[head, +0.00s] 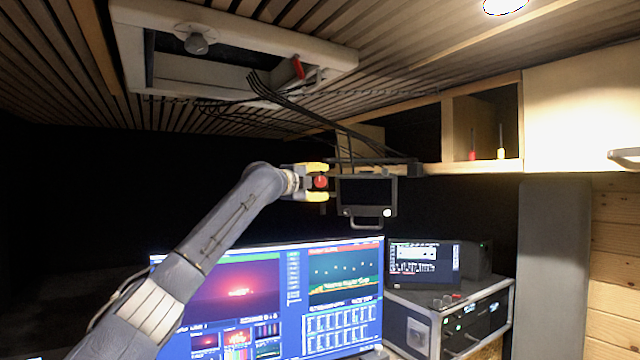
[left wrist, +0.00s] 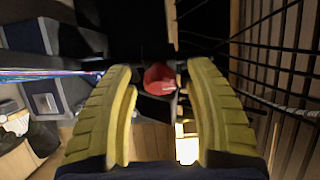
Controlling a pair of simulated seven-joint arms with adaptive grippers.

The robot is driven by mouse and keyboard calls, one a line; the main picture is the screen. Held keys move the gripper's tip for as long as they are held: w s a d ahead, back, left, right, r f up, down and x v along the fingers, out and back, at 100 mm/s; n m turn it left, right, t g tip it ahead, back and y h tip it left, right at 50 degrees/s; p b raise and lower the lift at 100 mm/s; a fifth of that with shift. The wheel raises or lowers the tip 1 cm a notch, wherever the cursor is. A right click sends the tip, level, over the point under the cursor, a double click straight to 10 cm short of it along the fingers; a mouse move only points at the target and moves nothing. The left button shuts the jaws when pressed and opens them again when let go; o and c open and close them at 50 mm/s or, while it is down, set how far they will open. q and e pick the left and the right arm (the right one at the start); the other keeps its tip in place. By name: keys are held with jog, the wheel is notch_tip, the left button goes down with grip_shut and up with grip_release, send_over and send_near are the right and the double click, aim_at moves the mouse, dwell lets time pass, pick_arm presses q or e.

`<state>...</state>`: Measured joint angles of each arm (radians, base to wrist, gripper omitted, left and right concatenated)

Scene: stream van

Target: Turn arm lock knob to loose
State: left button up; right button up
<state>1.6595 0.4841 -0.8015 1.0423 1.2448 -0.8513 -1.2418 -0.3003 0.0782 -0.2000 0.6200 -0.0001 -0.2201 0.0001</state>
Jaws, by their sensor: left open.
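The red arm lock knob (head: 321,182) is at the left side of a small dark monitor (head: 367,194) on an overhead arm (head: 375,161). My left gripper (head: 316,182) is open, with one yellow finger above the knob and one below it in the head view. In the left wrist view the red knob (left wrist: 159,78) lies between the two yellow fingertips (left wrist: 162,68), with visible gaps on both sides. The knob's loose or tight marking cannot be read. My right gripper is in neither view.
Black cables (head: 310,112) hang from the roof hatch (head: 235,50) to the overhead arm. A large lit screen (head: 290,300) stands below my left arm. A shelf (head: 482,166) with small red and yellow items and a rack case (head: 465,310) are at the right.

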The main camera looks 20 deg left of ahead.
pick_arm(q)
jog(key=shift+c, duration=0.4)
grip_shut()
